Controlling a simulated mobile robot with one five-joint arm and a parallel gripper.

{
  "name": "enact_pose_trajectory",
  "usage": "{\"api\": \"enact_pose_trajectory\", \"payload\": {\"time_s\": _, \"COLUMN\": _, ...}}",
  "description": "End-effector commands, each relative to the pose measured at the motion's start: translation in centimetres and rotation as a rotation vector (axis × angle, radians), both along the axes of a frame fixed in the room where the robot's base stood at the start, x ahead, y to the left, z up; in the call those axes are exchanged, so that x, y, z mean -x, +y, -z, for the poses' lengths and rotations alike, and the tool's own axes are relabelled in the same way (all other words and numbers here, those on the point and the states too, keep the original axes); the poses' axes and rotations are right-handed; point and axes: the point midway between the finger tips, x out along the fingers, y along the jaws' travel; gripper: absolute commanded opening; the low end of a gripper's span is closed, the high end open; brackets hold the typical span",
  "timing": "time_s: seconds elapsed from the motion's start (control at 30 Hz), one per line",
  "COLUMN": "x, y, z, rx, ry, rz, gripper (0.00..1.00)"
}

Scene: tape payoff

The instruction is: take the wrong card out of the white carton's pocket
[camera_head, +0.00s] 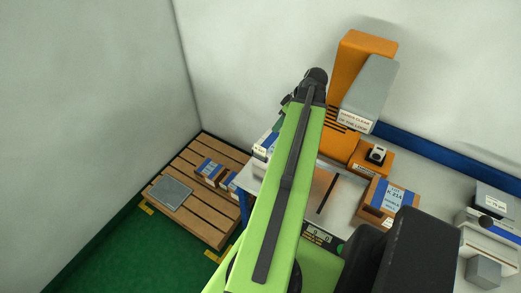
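My green arm reaches up the middle of the head view and ends in a dark wrist. My gripper (289,100) shows only as small dark parts beside the wrist; its fingertips cannot be made out. A white carton (262,151) with blue tape and dark lettering is partly visible left of the arm, below the gripper. My arm covers its right side. The pocket and any card in it cannot be made out.
A brown carton (387,204) with blue tape and a "K 21A" label stands right of the arm. An orange machine (350,75) with a grey head rises behind. A wooden pallet (205,216) holds small cartons and a grey plate (169,193). Green floor (110,262) lies open at left.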

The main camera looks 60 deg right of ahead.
Motion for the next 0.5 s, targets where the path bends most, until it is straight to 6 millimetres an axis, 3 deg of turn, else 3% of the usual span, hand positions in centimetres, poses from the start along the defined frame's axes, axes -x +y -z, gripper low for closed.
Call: {"api": "enact_pose_trajectory", "payload": {"time_s": 0.5, "x": -3.9, "y": 1.4, "z": 10.0, "rx": 0.0, "ry": 0.002, "rz": -0.003, "gripper": 0.28}}
